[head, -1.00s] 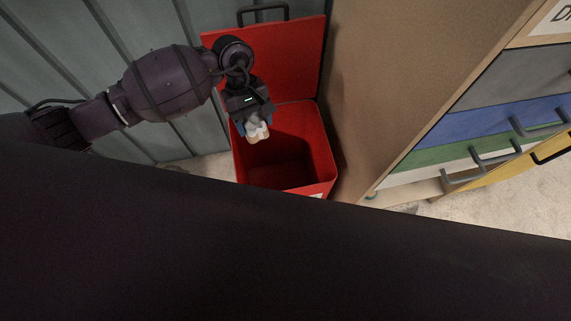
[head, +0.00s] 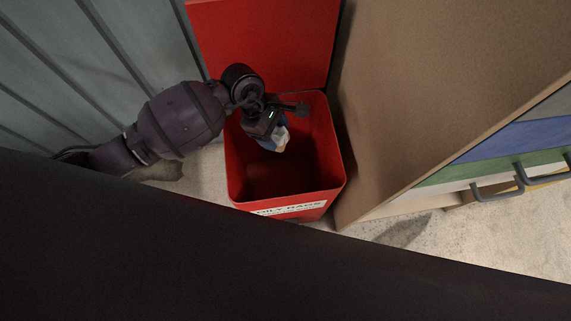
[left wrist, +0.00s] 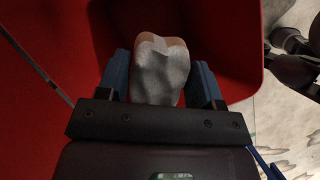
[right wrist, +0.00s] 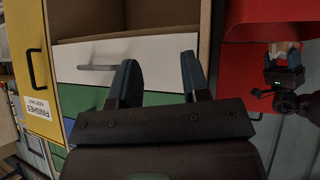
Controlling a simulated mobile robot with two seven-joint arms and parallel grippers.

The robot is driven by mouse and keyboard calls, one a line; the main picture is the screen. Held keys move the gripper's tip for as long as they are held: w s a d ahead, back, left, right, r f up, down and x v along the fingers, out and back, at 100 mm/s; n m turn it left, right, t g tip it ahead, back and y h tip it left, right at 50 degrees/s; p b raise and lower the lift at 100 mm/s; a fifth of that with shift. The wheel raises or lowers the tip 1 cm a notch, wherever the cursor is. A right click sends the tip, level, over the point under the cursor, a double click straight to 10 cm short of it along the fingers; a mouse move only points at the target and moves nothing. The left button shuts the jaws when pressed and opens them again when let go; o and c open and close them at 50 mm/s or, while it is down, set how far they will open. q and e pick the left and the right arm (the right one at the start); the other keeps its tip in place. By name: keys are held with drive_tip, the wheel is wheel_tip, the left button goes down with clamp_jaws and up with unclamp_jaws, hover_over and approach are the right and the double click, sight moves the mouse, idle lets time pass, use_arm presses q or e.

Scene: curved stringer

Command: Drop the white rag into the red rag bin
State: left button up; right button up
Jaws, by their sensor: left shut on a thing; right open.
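The red rag bin (head: 237,172) stands on the floor with its lid (head: 270,40) raised against the wall. A label reading "OILY RAGS" is on its front. My left gripper (head: 272,138) is over the bin's opening, shut on the white rag (head: 281,140). In the left wrist view the rag (left wrist: 160,75) sits between the two blue fingers, white with a brownish top, with red bin wall (left wrist: 225,50) around it. My right gripper (right wrist: 158,80) is open and empty, in front of a drawer cabinet; the head view does not show it.
A brown cabinet (head: 430,90) stands close to the right of the bin, with coloured drawers and grey handles. A grey ribbed wall (head: 90,70) is at the left. In the right wrist view a yellow drawer (right wrist: 28,70) is labelled "FINISHES".

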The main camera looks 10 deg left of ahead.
use_arm(q)
wheel_tip(320, 180, down, 4)
drive_tip(key=shift+s+r+b, duration=0.15)
drive_tip(key=shift+r+b, duration=0.1)
drive_tip(key=shift+b, duration=0.45)
drive_tip(key=shift+f, duration=0.2)
drive_tip(key=shift+r, duration=0.1)
drive_tip(key=o, duration=1)
use_arm(e)
drive_tip(key=shift+w+a+n, duration=0.25)
drive_tip(key=shift+w+n, duration=0.05)
drive_tip(key=shift+w, duration=0.2)
use_arm(q)
drive_tip(key=shift+r, duration=0.1)
